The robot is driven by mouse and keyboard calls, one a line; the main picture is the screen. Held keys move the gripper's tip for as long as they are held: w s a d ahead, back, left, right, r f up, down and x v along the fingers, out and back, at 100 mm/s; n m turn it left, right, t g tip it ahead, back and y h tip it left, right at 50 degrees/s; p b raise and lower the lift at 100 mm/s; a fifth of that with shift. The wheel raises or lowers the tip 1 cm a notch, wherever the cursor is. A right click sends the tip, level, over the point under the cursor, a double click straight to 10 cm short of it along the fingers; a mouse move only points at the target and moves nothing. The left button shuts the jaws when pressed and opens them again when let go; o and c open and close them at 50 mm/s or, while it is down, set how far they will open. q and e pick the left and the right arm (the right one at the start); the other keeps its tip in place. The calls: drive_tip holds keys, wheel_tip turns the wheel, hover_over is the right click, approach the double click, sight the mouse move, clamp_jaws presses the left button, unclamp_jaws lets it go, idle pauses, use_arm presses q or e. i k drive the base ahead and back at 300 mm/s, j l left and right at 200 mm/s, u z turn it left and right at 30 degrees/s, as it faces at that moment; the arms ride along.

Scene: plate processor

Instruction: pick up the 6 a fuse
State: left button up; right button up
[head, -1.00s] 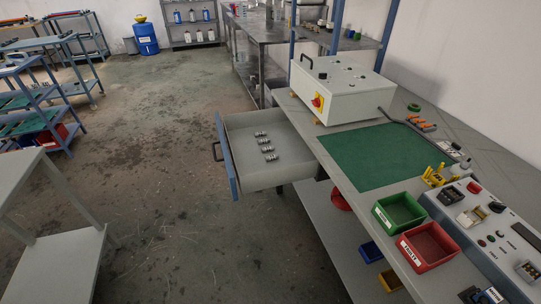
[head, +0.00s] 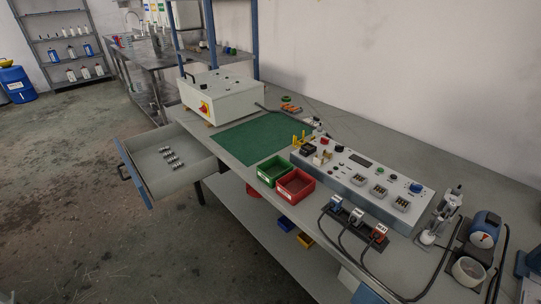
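Several small cylindrical fuses (head: 173,158) lie in a row in the open drawer (head: 178,182) on the left of the workbench. Their ratings are too small to read, so I cannot tell which is the 6 A fuse. Several dark-and-light parts sit in holders (head: 378,192) on the sloped control panel (head: 340,181); I cannot tell what they are. Neither of my grippers is in view.
The workbench (head: 227,154) carries a white box with a red-yellow switch (head: 220,97), a green mat (head: 250,137), a green bin (head: 272,170) and a red bin (head: 296,186). Cables and instruments crowd its right end. The floor at left (head: 80,210) is clear.

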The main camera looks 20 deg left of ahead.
sight(178, 165)
drive_tip(key=i+j+z, duration=0.15)
drive_tip(key=j+z, duration=0.25)
drive_tip(key=j, duration=0.2)
drive_tip(key=j+z, duration=0.35)
drive_tip(key=j, duration=0.25)
drive_tip(key=j+z, duration=0.4)
drive_tip(key=j, duration=0.25)
drive_tip(key=k+j+z, duration=0.1)
drive_tip(key=j+z, duration=0.3)
drive_tip(key=j, duration=0.2)
